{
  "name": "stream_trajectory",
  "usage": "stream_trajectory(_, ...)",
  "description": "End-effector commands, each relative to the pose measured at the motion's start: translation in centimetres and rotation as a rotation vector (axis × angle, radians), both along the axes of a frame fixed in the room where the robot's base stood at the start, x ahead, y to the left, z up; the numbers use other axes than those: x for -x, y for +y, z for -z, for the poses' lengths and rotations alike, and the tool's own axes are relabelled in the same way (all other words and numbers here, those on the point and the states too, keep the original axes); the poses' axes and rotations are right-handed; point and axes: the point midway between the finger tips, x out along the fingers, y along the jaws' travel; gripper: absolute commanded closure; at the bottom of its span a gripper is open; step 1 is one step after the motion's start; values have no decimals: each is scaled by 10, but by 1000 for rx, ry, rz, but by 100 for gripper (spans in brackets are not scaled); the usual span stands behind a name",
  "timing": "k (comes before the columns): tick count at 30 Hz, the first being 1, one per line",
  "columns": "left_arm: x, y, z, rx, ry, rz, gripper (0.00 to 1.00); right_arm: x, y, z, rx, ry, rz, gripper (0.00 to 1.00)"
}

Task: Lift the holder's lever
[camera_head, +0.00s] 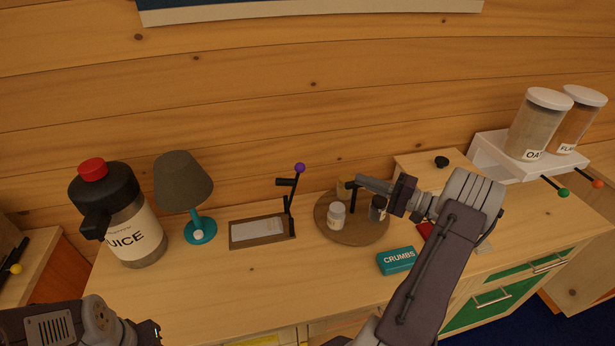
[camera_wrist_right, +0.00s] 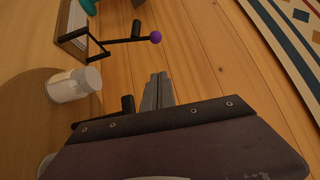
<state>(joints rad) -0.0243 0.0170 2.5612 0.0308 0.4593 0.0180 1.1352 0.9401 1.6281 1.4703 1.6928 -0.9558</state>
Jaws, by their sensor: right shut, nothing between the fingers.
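The holder (camera_head: 258,244) is a flat brown wooden base with a pale sheet or plate on it, standing on the cabinet top. Its black lever (camera_head: 293,192) stands up at the right end and is tipped with a purple ball (camera_head: 299,168). In the right wrist view my right gripper (camera_wrist_right: 158,78) points towards the plank wall. Only a piece of my left arm shows at bottom left.
A round board (camera_head: 352,231) with small jars (camera_head: 337,215) lies under my right gripper. A lamp (camera_head: 185,186) and a juice jug (camera_head: 125,215) stand left of the holder. A teal crumbs box (camera_head: 396,260) lies in front. Dispensers (camera_head: 537,125) stand at right.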

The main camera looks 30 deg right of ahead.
Motion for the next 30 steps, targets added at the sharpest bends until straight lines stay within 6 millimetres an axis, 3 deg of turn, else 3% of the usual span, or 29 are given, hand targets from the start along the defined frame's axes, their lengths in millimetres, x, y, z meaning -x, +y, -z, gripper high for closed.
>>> stream_trajectory(7, 1, 0, -7, 3, 3, -8, 100, -12, 8, -5, -2, -3, -2, 100)
stream_trajectory(20, 0, 0, -35, 1, 1, -4, 100, -86, 61, -11, -3, 1, -4, 100)
stream_trajectory(24, 0, 0, -44, 1, 0, -4, 100, -89, 82, -12, -3, 1, -3, 100)
stream_trajectory(30, 0, 0, -48, 1, 0, -3, 100, -91, 95, -10, -2, 0, -1, 100)
